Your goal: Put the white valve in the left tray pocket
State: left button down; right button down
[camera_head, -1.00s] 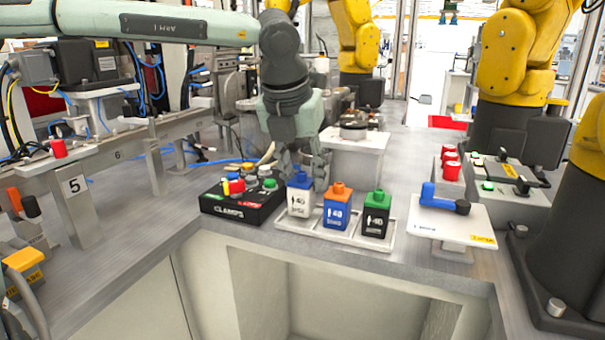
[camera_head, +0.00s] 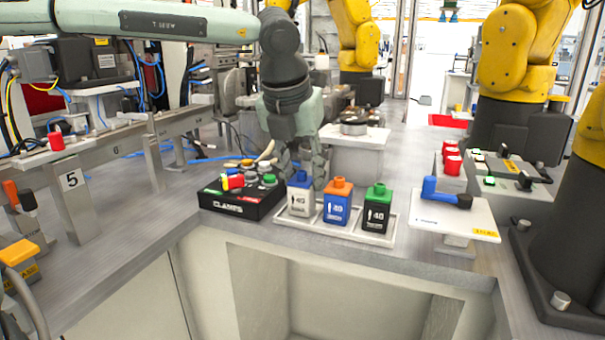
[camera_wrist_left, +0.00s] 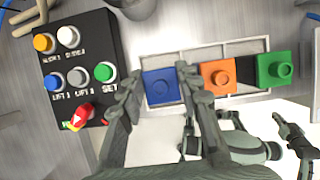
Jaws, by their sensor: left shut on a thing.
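The white valve (camera_head: 299,202) has a blue cap and stands upright at the left pocket of the pale tray (camera_head: 347,235). In the left wrist view only its blue cap (camera_wrist_left: 161,88) shows. My left gripper (camera_head: 303,172) comes down from above and behind it. The fingers (camera_wrist_left: 158,95) lie on either side of the cap, shut on the valve. The fingers hide part of the valve's sides, and I cannot tell if its base touches the pocket floor. A blue valve with an orange cap (camera_head: 338,207) fills the middle pocket. A black valve with a green cap (camera_head: 377,213) fills the right one.
The black clamp button box (camera_head: 236,206) stands close on the left of the tray. A small white stand with a blue-handled part (camera_head: 455,220) is on the right. The counter's front edge and an open recess (camera_head: 350,295) lie in front. Yellow arms (camera_head: 515,60) stand behind and right.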

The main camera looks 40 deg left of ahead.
aim_at(303, 171)
pick_arm(q)
jog(key=c, duration=1)
grip_release()
notch_tip(303, 171, up, 10)
